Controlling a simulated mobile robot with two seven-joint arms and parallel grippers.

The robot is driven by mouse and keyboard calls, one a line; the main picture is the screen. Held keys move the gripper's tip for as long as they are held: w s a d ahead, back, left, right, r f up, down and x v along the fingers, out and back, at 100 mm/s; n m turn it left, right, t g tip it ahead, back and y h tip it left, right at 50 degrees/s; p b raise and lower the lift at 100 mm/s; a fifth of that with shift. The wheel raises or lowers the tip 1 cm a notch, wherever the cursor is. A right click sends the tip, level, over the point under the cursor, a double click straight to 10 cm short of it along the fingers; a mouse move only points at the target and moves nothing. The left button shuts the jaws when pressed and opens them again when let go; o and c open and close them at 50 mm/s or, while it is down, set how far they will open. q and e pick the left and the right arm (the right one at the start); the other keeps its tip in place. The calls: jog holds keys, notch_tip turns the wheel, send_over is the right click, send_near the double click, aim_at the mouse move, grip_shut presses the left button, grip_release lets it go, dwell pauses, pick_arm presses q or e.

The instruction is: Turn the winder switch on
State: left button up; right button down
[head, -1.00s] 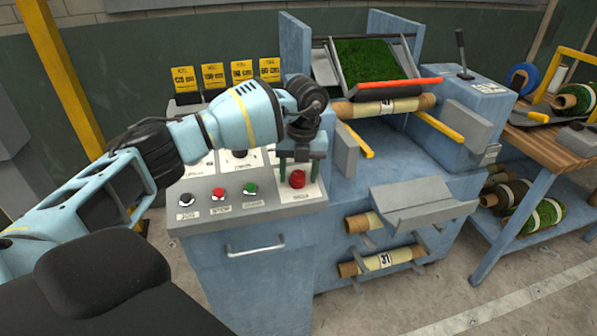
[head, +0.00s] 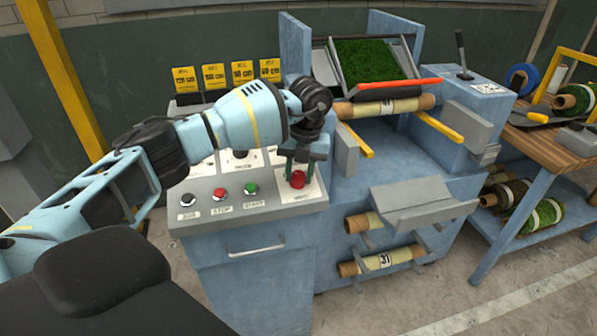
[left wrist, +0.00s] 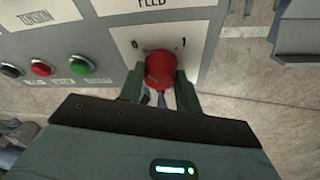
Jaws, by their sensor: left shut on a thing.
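The winder switch is a red rotary knob (head: 298,180) on a white plate at the right front of the grey control panel (head: 178,216). In the left wrist view the red knob (left wrist: 160,70) sits below the marks 0 at left and 1 at right; which mark it points to is not clear. My left gripper (head: 298,172) comes down over it from above. Its dark green fingers (left wrist: 160,88) are shut on the knob's two sides. The label in front of the knob is too small to read surely. My right gripper is not in view.
Black, red (head: 220,193) and green (head: 250,189) buttons stand left of the knob. Yellow counters (head: 213,76) stand at the panel's back. The blue machine with a turf bed (head: 365,60) and roll (head: 385,107) is to the right. A drawer handle (head: 255,249) is below.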

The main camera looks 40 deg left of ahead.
pick_arm(q)
jog(key=m, duration=0.3)
jog(key=shift+d+r+y, duration=0.1)
jog(key=shift+y, duration=0.3)
jog(key=m+y, duration=0.1)
jog(key=m, duration=0.1)
jog(key=m+y+p, duration=0.1)
jog(key=m, duration=0.2)
jog(key=shift+d, duration=0.1)
jog(key=m, duration=0.3)
jog(key=m+y+p, duration=0.1)
jog(key=m, duration=0.2)
jog(key=shift+d+y, duration=0.1)
jog(key=shift+y, duration=0.2)
jog(key=shift+m+t+p, duration=0.4)
jog(key=shift+m, duration=0.6)
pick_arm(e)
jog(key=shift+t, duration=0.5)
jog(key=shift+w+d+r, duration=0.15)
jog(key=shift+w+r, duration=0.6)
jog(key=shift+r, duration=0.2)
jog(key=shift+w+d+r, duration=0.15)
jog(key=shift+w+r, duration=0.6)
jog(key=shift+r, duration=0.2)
pick_arm(q)
jog(key=shift+f+y, duration=0.2)
jog(key=shift+y, duration=0.1)
